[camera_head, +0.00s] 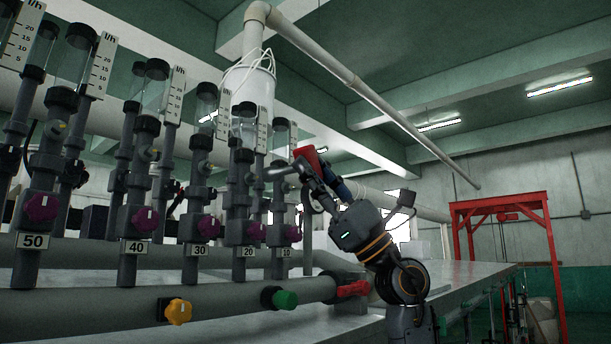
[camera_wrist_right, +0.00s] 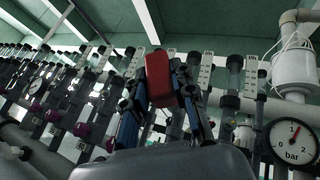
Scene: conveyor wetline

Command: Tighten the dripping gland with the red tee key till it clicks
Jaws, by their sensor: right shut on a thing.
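My right gripper (camera_head: 312,172) is raised in front of the rightmost flow columns. It is shut on the red tee key (camera_head: 309,156), whose red part shows at the fingers. A grey bar reaches left from there; I cannot tell whether it belongs to the key or a finger. In the right wrist view the red tee key (camera_wrist_right: 160,78) stands between the fingers of the gripper (camera_wrist_right: 162,100). Its working end is hidden. I cannot make out a drip, so I cannot tell which gland is dripping. My left gripper is in neither view.
Flow columns labelled 50, 40, 30, 20 and 10 carry purple knobs (camera_head: 145,219). The lower pipe has a yellow knob (camera_head: 178,311), a green knob (camera_head: 285,299) and a red handle (camera_head: 353,289). A bar gauge (camera_wrist_right: 294,142) is at right. A red frame (camera_head: 500,205) stands behind.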

